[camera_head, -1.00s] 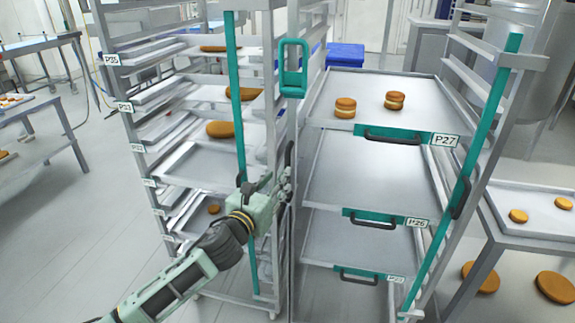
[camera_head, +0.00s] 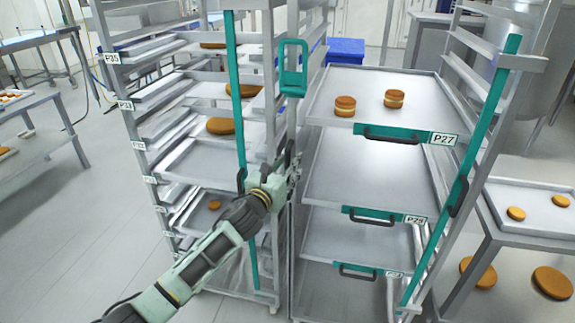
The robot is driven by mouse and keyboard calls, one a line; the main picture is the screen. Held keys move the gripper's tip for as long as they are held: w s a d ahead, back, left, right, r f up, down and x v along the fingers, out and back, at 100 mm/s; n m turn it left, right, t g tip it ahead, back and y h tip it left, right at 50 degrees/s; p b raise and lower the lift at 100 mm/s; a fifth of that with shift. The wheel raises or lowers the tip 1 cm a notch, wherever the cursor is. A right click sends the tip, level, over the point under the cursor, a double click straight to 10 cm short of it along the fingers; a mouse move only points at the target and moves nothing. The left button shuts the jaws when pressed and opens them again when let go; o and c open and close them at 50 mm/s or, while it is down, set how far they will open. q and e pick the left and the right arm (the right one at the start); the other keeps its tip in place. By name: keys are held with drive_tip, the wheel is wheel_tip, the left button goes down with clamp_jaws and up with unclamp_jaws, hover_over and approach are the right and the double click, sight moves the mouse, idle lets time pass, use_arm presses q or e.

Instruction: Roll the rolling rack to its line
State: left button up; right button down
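A metal rolling rack (camera_head: 505,105) with teal uprights stands right of centre, holding trays with black handles and tags such as P27. One black upright handle is on its right post, and another (camera_head: 289,153) is near its left post. My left gripper (camera_head: 289,172) is at this left handle, reaching in from below. Its fingers are small and partly overlap the handle, so I cannot tell whether they are closed on it. A second rack (camera_head: 127,125) with several trays stands close on the left. No floor line is identifiable. My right gripper is not in view.
Two filled rounds sit on the top P27 tray (camera_head: 330,112). A low table (camera_head: 495,232) with more rounds stands close to the rack's right. Another table (camera_head: 45,160) is at far left. Blue bins (camera_head: 345,50) are behind. Grey floor (camera_head: 90,230) is open at front left.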

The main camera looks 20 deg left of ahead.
use_arm(q)
clamp_jaws()
idle(0.5)
drive_tip(key=shift+f, duration=0.1)
